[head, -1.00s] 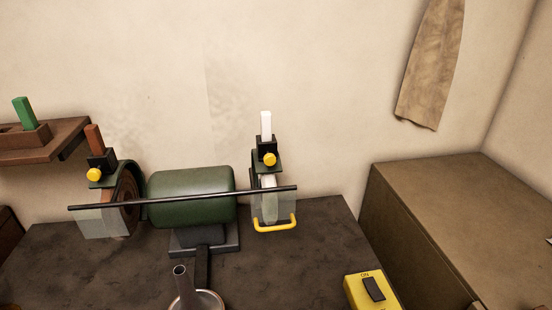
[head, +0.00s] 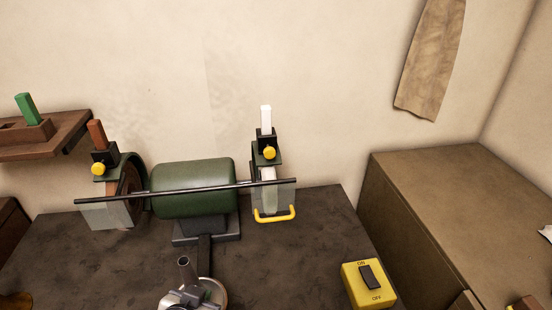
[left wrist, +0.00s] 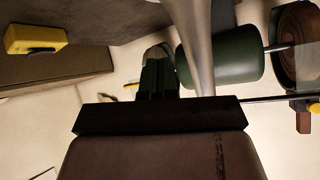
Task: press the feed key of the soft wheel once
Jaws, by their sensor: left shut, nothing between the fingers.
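The soft wheel, taken to be the pale one under the white bar, sits at the right end of the green motor in a dark guard with a clear shield (head: 285,190). Its yellow round feed key (head: 269,152) is below the upright white bar (head: 265,119). In the head view nothing touches the key. In the left wrist view the grinder appears upside down. My left gripper (left wrist: 158,68) is shut and empty there, with the soft wheel side roughly beyond its fingers. The key's contact is hidden there. My right gripper cannot be made out.
A brown wheel with its own yellow key (head: 98,168) is left of the green motor (head: 193,188). A black rod (head: 170,191) crosses in front. A grey flared tube (head: 184,266) stands in front of the motor. A yellow ON/OFF switch (head: 350,281) lies right. A cabinet (head: 440,200) stands beyond.

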